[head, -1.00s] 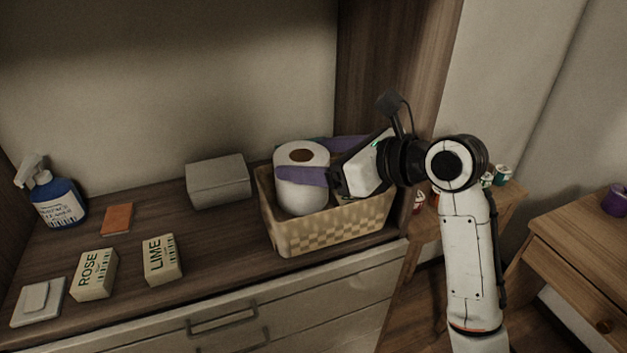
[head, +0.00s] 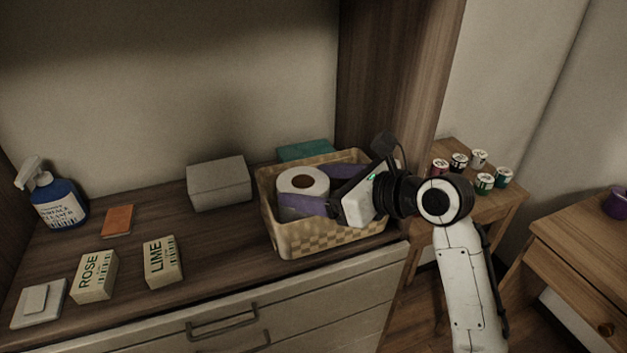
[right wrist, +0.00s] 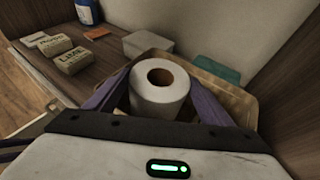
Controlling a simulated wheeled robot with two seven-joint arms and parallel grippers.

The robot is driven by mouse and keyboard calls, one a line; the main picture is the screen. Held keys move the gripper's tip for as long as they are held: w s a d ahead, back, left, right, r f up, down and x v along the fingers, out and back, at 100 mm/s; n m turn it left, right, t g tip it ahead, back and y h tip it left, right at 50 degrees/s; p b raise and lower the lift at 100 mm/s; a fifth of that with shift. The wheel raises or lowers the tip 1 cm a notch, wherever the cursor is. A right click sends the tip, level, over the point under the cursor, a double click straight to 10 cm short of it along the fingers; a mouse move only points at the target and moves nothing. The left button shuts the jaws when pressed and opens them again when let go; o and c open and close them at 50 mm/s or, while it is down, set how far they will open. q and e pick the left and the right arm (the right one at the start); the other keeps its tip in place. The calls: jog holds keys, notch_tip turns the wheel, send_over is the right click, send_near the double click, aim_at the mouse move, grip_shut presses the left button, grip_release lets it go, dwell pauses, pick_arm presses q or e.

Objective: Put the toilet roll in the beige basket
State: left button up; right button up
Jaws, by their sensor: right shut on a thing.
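The white toilet roll (head: 303,183) stands upright inside the beige basket (head: 300,240), its top near the height of the rim. My right gripper (head: 308,199) reaches in from the right and is shut on the roll, with purple fingers on both sides of it. The right wrist view also shows the roll (right wrist: 160,88) between the two purple fingers, with the basket rim (right wrist: 215,70) behind it. The roll's lower part is hidden by the basket wall and the fingers.
A grey box (head: 219,183) stands left of the basket, and a teal item (head: 306,150) lies behind it. Soap boxes (head: 163,261), an orange block (head: 118,220) and a blue spray bottle (head: 55,200) are farther left. A wooden cabinet side (head: 385,90) rises at the right.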

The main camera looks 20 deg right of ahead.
jog(key=o, duration=1.4)
jog(key=shift+f, duration=0.1)
jog(key=shift+r, duration=0.5)
jog(key=v, duration=1.2)
jog(key=shift+r, duration=0.1)
